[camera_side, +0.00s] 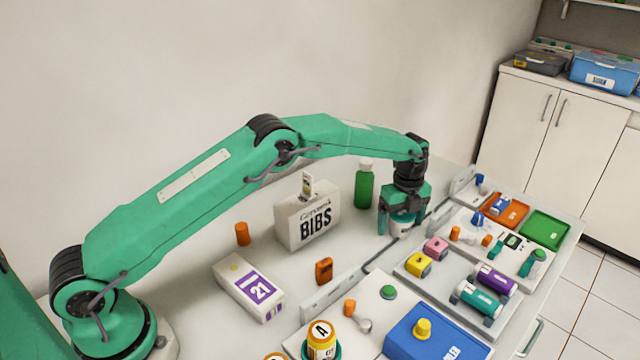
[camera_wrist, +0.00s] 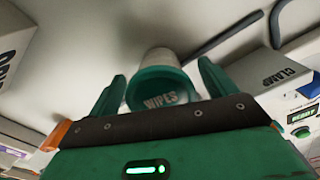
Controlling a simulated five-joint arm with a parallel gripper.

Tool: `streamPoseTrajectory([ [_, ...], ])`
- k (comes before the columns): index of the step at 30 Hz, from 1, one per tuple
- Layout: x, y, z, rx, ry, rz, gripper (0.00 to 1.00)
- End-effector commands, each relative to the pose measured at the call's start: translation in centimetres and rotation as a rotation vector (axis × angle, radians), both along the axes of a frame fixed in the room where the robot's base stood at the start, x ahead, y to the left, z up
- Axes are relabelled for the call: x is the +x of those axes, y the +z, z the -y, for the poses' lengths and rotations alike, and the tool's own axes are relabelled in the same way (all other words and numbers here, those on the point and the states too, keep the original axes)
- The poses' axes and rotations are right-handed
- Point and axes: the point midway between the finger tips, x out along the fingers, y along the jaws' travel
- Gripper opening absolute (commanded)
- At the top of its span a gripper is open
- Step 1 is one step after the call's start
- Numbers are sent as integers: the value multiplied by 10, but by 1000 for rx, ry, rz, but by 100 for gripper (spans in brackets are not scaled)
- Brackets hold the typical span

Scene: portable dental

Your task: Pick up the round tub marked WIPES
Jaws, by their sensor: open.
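The round WIPES tub (camera_side: 401,229) is white with a green top in the side view, standing on the table between my gripper's fingers. In the wrist view the tub (camera_wrist: 160,82) shows a green band with the letters WIPES and a pale body. My gripper (camera_side: 403,222) points down over it and is open, with one green finger on each side. The wrist view shows the open gripper (camera_wrist: 165,85) with the tub between the fingers and a small gap on the right. Whether the left finger touches it, I cannot tell.
A white BIBS box (camera_side: 308,222) and a green bottle (camera_side: 364,188) stand left of my gripper. Grey trays with small coloured items, one holding a teal roll (camera_side: 478,299), lie to the right. A box marked CLAMP (camera_wrist: 265,82) is right of the tub.

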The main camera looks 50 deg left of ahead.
Motion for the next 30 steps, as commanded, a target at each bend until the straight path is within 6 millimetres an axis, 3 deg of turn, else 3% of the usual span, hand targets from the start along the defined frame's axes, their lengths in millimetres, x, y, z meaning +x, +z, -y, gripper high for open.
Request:
streamPoseTrajectory([
  [15,0,-1,0,0,0,1,84],
  [23,0,-1,0,0,0,1,35],
  [30,0,-1,0,-1,0,2,34],
])
